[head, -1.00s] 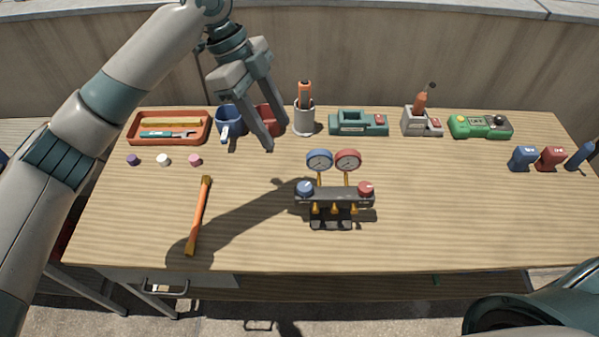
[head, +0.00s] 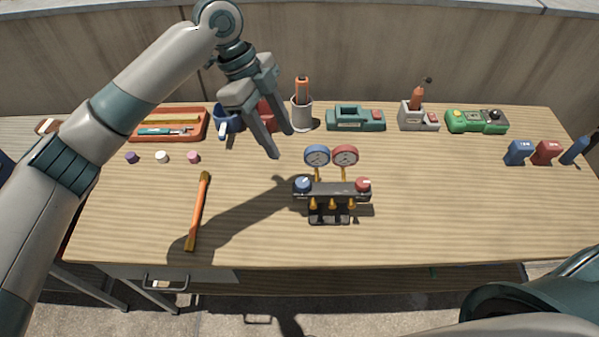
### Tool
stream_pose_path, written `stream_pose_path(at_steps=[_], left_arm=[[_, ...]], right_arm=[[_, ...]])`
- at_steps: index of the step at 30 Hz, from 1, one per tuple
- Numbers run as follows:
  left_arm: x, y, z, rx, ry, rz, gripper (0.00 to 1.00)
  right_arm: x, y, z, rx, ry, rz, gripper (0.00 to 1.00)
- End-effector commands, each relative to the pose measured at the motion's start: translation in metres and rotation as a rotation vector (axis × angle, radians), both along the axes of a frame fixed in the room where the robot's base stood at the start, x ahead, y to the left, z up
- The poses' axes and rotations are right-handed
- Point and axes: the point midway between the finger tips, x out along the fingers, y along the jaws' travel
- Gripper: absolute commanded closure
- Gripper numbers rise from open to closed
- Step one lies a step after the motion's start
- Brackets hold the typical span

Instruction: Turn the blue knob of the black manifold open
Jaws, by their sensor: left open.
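The black manifold (head: 332,191) stands on the wooden table near its middle, with a blue gauge and a red gauge on top and brass fittings below. The blue knob (head: 303,184) is at its left end, and a red knob (head: 363,184) is at its right end. My left gripper (head: 284,144) is open and empty, pointing down, above and behind the blue knob and apart from it. My right gripper is not in view.
An orange-handled tool (head: 198,211) lies left of the manifold. An orange tray (head: 204,122), a grey cup (head: 302,116), a teal device (head: 355,119) and a green box (head: 477,121) line the back.

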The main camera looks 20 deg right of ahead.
Motion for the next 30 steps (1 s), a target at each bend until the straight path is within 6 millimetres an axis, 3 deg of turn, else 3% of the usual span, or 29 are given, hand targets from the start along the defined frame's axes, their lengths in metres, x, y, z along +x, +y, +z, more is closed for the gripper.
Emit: stream_pose_path(at_steps=[3,7,18,30], left_arm=[[-0.007,-0.007,-0.019,0.002,0.003,-0.002,0.54],[-0.013,-0.014,-0.041,0.001,0.003,-0.002,0.54],[-0.027,-0.032,-0.098,0.001,0.002,0.0,0.54],[-0.031,-0.038,-0.119,0.0,0.0,-0.001,0.54]], right_arm=[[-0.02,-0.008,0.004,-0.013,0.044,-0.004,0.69],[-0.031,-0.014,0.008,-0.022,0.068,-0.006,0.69],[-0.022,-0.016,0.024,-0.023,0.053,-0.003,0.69],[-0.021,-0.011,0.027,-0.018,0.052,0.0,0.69]])
